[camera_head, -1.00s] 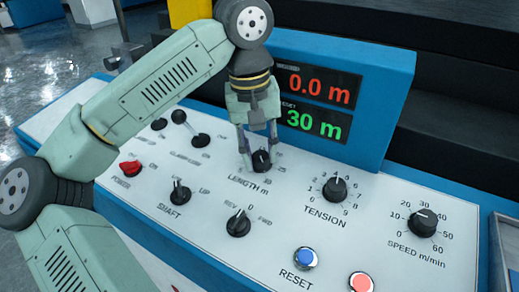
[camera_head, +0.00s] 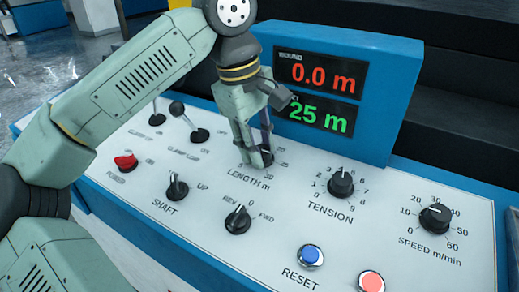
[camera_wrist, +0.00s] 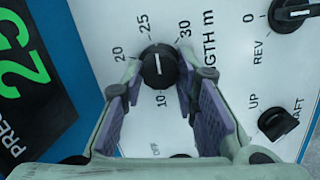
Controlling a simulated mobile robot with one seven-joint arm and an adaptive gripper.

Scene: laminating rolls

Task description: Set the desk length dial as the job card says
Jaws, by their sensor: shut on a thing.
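The black LENGTH m dial (camera_head: 267,156) is on the white desk panel, partly hidden by my gripper (camera_head: 256,160). In the wrist view, the dial (camera_wrist: 158,68) sits between the fingertips of my gripper (camera_wrist: 166,80), which is shut on it. Its white pointer line faces the 25 and 30 end of the scale; the exact mark is hard to tell. The green preset display (camera_head: 318,115) reads 25 m. The red wound display (camera_head: 316,76) above it reads 0.0 m. No job card is in view.
Right of the dial are the TENSION knob (camera_head: 340,184) and SPEED knob (camera_head: 434,218). The REV/FWD knob (camera_head: 237,220), SHAFT knob (camera_head: 177,187) and blue RESET button (camera_head: 311,255) are nearer. The blue display housing (camera_head: 385,95) rises behind.

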